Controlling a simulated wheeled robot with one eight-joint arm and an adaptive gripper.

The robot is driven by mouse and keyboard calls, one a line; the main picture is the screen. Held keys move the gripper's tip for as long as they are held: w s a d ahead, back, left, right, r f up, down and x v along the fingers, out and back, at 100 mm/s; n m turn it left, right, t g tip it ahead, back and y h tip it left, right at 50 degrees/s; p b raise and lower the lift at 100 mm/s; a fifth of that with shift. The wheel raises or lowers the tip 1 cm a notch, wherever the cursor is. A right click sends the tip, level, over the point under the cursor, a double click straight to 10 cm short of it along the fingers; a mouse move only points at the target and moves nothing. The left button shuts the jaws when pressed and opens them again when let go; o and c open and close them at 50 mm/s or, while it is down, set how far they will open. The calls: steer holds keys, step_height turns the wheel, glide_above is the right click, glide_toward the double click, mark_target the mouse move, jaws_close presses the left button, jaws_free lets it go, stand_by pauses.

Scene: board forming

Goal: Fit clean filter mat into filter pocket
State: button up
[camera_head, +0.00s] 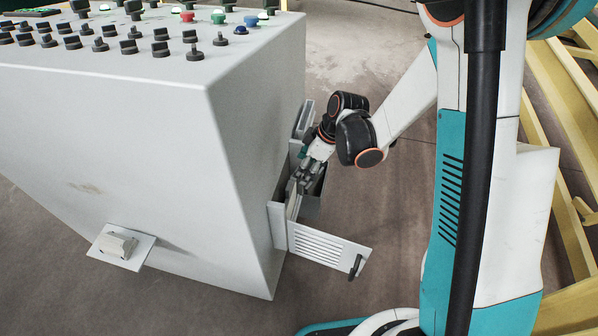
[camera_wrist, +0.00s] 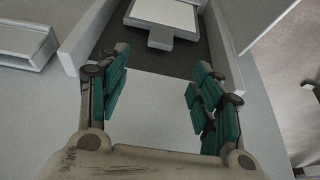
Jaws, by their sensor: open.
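The filter pocket is an opening low on the right side of the grey cabinet; its louvred door (camera_head: 318,247) hangs open. My gripper (camera_head: 304,184) is at the pocket's mouth. In the wrist view its green-padded fingers (camera_wrist: 155,100) are spread apart, with nothing held between them. Beyond the fingertips a pale framed mat (camera_wrist: 165,14) with a short tab (camera_wrist: 160,38) lies within the dark pocket (camera_wrist: 100,45). The tab is apart from the fingers. The mat's far end is cut off by the frame's top edge. I cannot tell whether it is the clean mat.
A grey holder (camera_head: 304,118) is mounted on the cabinet beyond my gripper; a similar tray (camera_wrist: 28,45) shows in the wrist view. A plate with a pale block (camera_head: 118,244) juts from the cabinet front. Yellow rails (camera_head: 565,120) stand at the right. The floor beyond the door is clear.

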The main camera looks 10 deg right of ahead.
steer(key=shift+v, duration=0.75)
steer(key=s+d+r+m+t+h, duration=0.1)
steer(key=s+d+r+m, duration=0.2)
steer(key=r, duration=0.5)
steer(key=s+d+r+m+t+h, duration=0.1)
steer(key=s+d+r+m+t, duration=0.2)
steer(key=r, duration=0.5)
steer(key=s+d+r+m+h, duration=0.1)
steer(key=s+d+r+m, duration=0.1)
steer(key=s, duration=0.4)
steer(key=s+d+r+m+t+h, duration=0.1)
steer(key=s+d+r+m, duration=0.2)
steer(key=s+r+m, duration=0.2)
steer(key=shift+s+m+t, duration=0.3)
steer(key=shift+s+m, duration=0.2)
steer(key=shift+s, duration=0.4)
steer(key=shift+d, duration=0.1)
